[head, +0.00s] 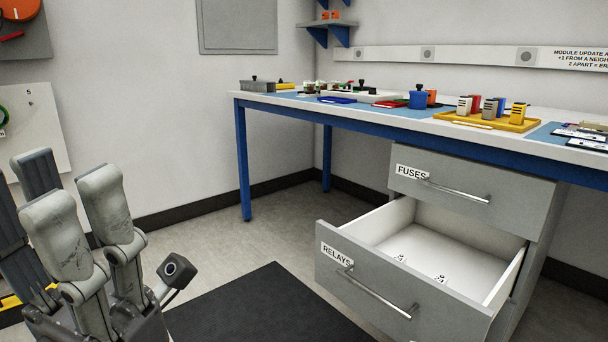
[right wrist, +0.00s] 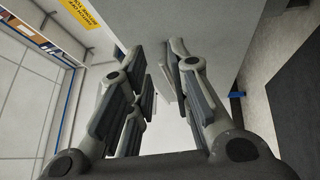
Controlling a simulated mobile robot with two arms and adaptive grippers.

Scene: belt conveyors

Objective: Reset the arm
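My left gripper (head: 62,190) is at the lower left of the head view, fingers pointing up. Its finger pairs stand apart with nothing visible between them. It is well clear of the bench and drawers. My right gripper (right wrist: 156,52) shows only in the right wrist view. Its fingers are spread with an empty gap, in front of a plain grey surface (right wrist: 218,25). The right arm is not in the head view.
The RELAYS drawer (head: 370,268) is pulled out, with small white marked pieces (head: 440,279) inside. The FUSES drawer (head: 470,193) above is shut. The blue-framed workbench (head: 310,108) carries trays and coloured parts. Open floor with a black mat (head: 265,310) lies before the drawers.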

